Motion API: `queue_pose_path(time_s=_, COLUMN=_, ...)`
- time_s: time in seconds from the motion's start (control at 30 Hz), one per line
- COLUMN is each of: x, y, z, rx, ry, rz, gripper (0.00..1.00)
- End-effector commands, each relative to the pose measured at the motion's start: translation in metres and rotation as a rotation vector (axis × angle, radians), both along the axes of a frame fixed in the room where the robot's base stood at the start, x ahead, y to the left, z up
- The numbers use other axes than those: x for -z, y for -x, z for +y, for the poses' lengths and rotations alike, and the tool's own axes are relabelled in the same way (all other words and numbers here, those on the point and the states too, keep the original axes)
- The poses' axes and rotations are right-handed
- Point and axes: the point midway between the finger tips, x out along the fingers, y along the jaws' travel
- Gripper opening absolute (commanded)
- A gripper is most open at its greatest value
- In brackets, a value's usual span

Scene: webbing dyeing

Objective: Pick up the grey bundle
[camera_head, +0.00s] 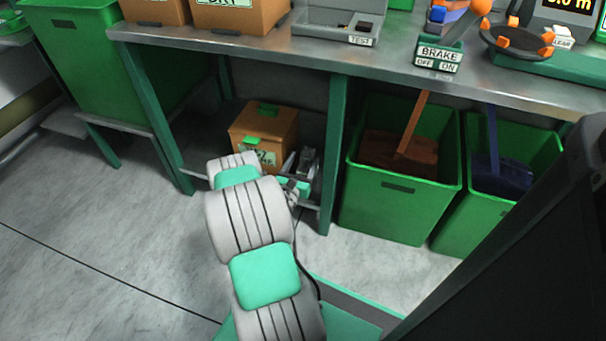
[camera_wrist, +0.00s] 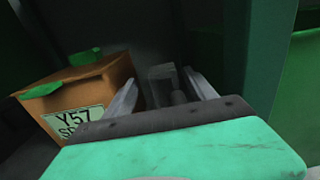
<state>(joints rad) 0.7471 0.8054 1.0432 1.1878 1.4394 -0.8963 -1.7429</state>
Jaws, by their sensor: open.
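My gripper (camera_head: 299,158) reaches under the metal bench, just above its lower shelf. In the wrist view my gripper (camera_wrist: 160,77) is open, with its two pale fingers spread. A grey block-like thing, seemingly the grey bundle (camera_wrist: 161,85), shows between and beyond the fingers, in dim light. Its lower part is hidden by my gripper's body, and I cannot tell whether a finger touches it. In the head view I cannot tell the bundle apart from the fingers.
An orange-brown box (camera_head: 262,130) with green clips stands left of my gripper; its label reads Y57 in the wrist view (camera_wrist: 107,80). A green bench leg (camera_head: 335,150) rises close on the right. Green bins (camera_head: 400,205) with brown and blue contents stand beyond it.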

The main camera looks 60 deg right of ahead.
Motion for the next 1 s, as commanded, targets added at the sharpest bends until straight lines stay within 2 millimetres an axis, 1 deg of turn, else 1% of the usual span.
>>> queue_pose_path(time_s=0.03, x=0.0, y=0.0, z=-0.006, rx=0.004, ry=0.001, rz=-0.001, gripper=0.65)
queue_pose_path(time_s=0.17, x=0.001, y=-0.001, z=-0.016, rx=0.001, ry=0.0, rz=-0.002, gripper=0.65)
queue_pose_path(time_s=0.23, x=0.002, y=-0.001, z=-0.025, rx=0.004, ry=0.0, rz=-0.004, gripper=0.65)
queue_pose_path(time_s=0.4, x=0.001, y=-0.003, z=-0.056, rx=0.003, ry=0.001, rz=-0.008, gripper=0.65)
queue_pose_path(time_s=0.5, x=0.0, y=-0.005, z=-0.066, rx=0.0, ry=-0.001, rz=-0.005, gripper=0.65)
queue_pose_path(time_s=0.73, x=-0.001, y=-0.006, z=-0.067, rx=-0.001, ry=-0.001, rz=-0.003, gripper=0.64)
queue_pose_path(time_s=1.0, x=-0.001, y=-0.006, z=-0.067, rx=-0.001, ry=-0.002, rz=-0.004, gripper=0.42)
